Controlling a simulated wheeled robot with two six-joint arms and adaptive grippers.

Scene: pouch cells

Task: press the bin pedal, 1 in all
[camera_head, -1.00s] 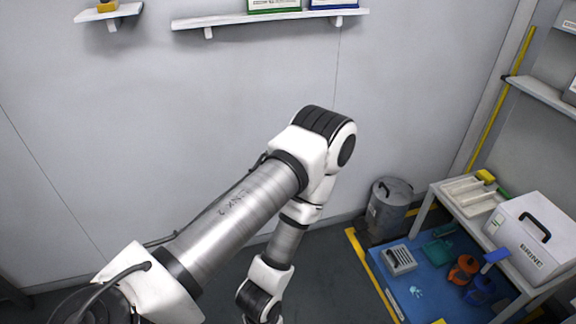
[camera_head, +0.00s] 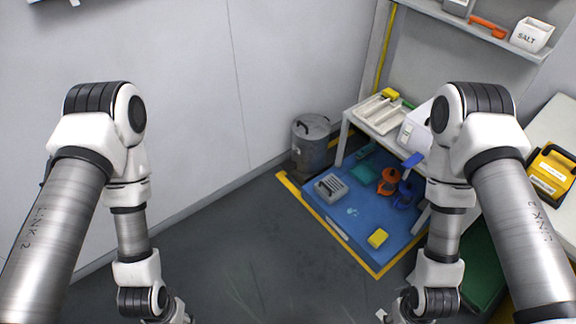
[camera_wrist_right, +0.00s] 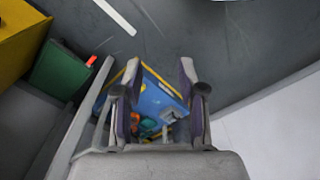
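A grey metal bin (camera_head: 311,145) with a dark handle on its lid stands upright on the floor against the wall, past the middle of the head view. Its lid looks closed. I cannot make out the pedal near its dark foot. My left gripper (camera_head: 182,314) is at the bottom of the head view, mostly cut off, so its opening cannot be told. My right gripper (camera_wrist_right: 160,68) shows two fingers well apart in the right wrist view, with nothing between the tips. Both grippers are well apart from the bin.
A blue mat (camera_head: 342,220) with yellow edging lies right of the bin, with a grey crate (camera_head: 331,187), a yellow block (camera_head: 377,238) and orange and blue items on it. A white table (camera_head: 347,122) stands behind. Dark floor (camera_head: 230,250) in front of the bin is clear.

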